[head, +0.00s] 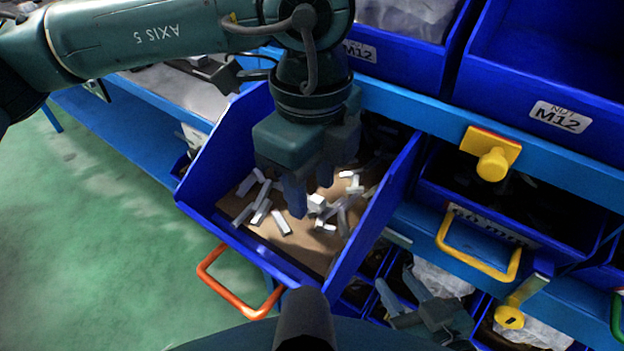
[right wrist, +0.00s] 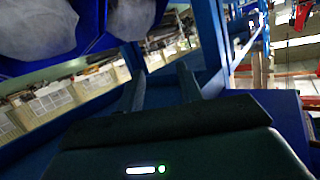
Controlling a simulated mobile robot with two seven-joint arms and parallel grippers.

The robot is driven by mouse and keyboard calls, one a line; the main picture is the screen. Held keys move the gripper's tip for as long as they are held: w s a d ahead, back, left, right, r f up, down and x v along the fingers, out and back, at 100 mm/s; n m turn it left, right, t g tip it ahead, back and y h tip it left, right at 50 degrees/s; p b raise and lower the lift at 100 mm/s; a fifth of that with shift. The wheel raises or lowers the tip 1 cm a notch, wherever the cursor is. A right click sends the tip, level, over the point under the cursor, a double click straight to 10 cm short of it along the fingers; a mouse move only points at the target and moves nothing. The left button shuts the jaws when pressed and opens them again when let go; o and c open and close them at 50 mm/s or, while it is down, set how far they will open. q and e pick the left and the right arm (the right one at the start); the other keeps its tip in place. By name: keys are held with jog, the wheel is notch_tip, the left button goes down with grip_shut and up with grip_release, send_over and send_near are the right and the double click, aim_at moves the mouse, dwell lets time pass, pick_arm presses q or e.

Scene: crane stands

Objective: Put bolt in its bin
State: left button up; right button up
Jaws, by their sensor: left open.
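A blue bin (head: 228,232), tilted forward, holds several loose pale metal pieces (head: 281,222) on a brown base. I cannot tell which of them, if any, is the bolt. My left gripper (head: 311,192) points down into this bin with its fingers apart. The fingertips are just over or among the pieces, and no piece shows clearly between them. The gripper hides part of the bin's back. My right gripper (head: 398,290) is low at the right in the head view, with fingers apart and empty. Its fingers also show in the right wrist view (right wrist: 161,82).
Blue bins labelled M12 (head: 560,117) stand on the upper rack at right. Yellow handles (head: 480,262), a yellow knob (head: 492,164) and an orange handle (head: 240,300) stick out from the rack. Lower bins hold clear plastic bags (head: 442,278). Green floor at left is clear.

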aim_at(312, 196)
pick_arm(q)
notch_tip(312, 196, up, 11)
jog(key=shift+r+p, duration=0.15)
jog(key=shift+p, duration=0.25)
pick_arm(e)
jog(key=shift+w+a+f, duration=0.15)
jog(key=shift+a+f, duration=0.05)
jog(key=shift+f, duration=0.15)
